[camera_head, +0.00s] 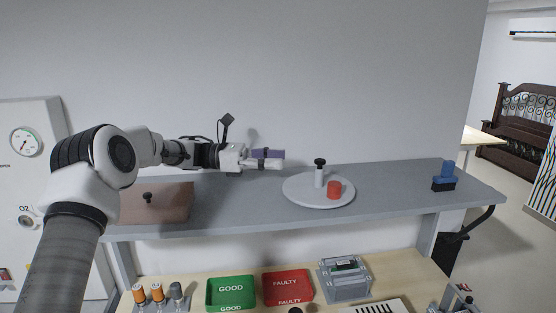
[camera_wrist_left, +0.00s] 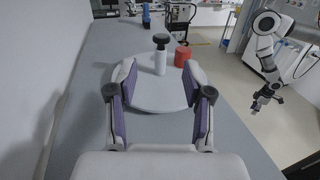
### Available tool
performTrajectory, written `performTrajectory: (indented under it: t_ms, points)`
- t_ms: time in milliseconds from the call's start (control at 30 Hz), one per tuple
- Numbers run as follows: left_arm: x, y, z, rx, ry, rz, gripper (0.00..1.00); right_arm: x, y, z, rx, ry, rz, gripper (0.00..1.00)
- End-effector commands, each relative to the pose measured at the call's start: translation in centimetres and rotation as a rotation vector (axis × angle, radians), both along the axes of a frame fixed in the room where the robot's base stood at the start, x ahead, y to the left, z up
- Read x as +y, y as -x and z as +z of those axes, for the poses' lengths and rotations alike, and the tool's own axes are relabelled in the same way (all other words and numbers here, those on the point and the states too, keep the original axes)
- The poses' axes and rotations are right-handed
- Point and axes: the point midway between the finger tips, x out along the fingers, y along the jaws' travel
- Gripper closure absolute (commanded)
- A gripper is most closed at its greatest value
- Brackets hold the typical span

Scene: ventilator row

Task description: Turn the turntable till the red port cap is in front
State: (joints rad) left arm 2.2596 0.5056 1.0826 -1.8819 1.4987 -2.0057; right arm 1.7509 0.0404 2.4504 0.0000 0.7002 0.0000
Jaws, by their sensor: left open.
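A round pale turntable (camera_head: 300,193) lies on the grey shelf. A white post with a black knob (camera_head: 320,163) stands upright near its middle. The red port cap (camera_head: 334,190) sits on the turntable right of the post, on the right side of the disc. My left gripper (camera_head: 276,159) is open and empty, just left of the turntable and above the shelf. In the left wrist view its purple-padded fingers (camera_wrist_left: 159,112) are spread, with the turntable (camera_wrist_left: 160,92), post (camera_wrist_left: 160,60) and red cap (camera_wrist_left: 182,55) beyond. My right gripper (camera_wrist_left: 266,98) shows small there; its jaws are unclear.
A blue and black brush-like object (camera_head: 444,177) stands at the shelf's right end. A brown box (camera_head: 157,203) with a black knob is at the left. Below are a green GOOD tray (camera_head: 231,291) and a red FAULTY tray (camera_head: 288,286).

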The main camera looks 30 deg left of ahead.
Motion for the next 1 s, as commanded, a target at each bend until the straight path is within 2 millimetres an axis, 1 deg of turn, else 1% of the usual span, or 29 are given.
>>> performTrajectory:
  t_ms: [33, 100, 167, 200, 267, 333, 400, 600, 700, 800, 967, 1000]
  points:
    - [-1.0, 0.1, -0.9, -0.007, 0.005, 0.029, 0.49, 0.0, 0.0, -2.4, 0.0, 0.0, 0.0, 0.6]
    - [-2.5, 0.2, -1.1, -0.01, 0.007, 0.092, 0.49, 0.0, 0.0, -4.8, 0.001, 0.0, 0.001, 0.6]
    - [-3.5, 0.4, -1.0, -0.008, 0.004, 0.142, 0.49, 0.0, 0.0, -6.0, 0.001, 0.0, 0.001, 0.6]
    - [-4.0, 0.5, -0.7, -0.005, 0.001, 0.164, 0.49, 0.0, 0.1, -6.2, 0.001, 0.0, 0.001, 0.6]
    - [-4.5, 0.4, -0.2, -0.001, -0.003, 0.181, 0.49, 0.0, 0.1, -5.8, 0.002, 0.0, 0.001, 0.6]
    - [-5.2, -0.1, 0.3, 0.0, -0.005, 0.184, 0.49, 0.0, 0.0, -4.9, 0.001, 0.0, 0.0, 0.6]
    - [-6.2, -0.7, 0.4, 0.002, -0.006, 0.183, 0.49, 0.0, 0.0, -4.2, 0.0, 0.0, 0.0, 0.6]
    - [-9.6, -2.6, 0.4, 0.001, -0.005, 0.182, 0.49, 0.0, 0.0, -2.3, 0.0, 0.0, 0.0, 0.6]
    - [-10.5, -3.2, 0.3, 0.0, -0.004, 0.183, 0.49, 0.0, 0.0, -2.0, 0.0, 0.0, 0.0, 0.6]
    - [-10.9, -3.4, 0.1, -0.001, -0.001, 0.184, 0.49, 0.0, 0.0, -2.0, 0.0, 0.0, 0.0, 0.6]
    - [-10.9, -3.4, 0.0, -0.001, -0.001, 0.184, 0.49, 0.0, 0.0, -2.1, 0.001, 0.0, 0.0, 0.6]
    - [-10.9, -3.4, 0.0, -0.001, -0.001, 0.184, 0.57, 0.0, 0.0, -2.1, 0.001, 0.0, 0.0, 0.6]
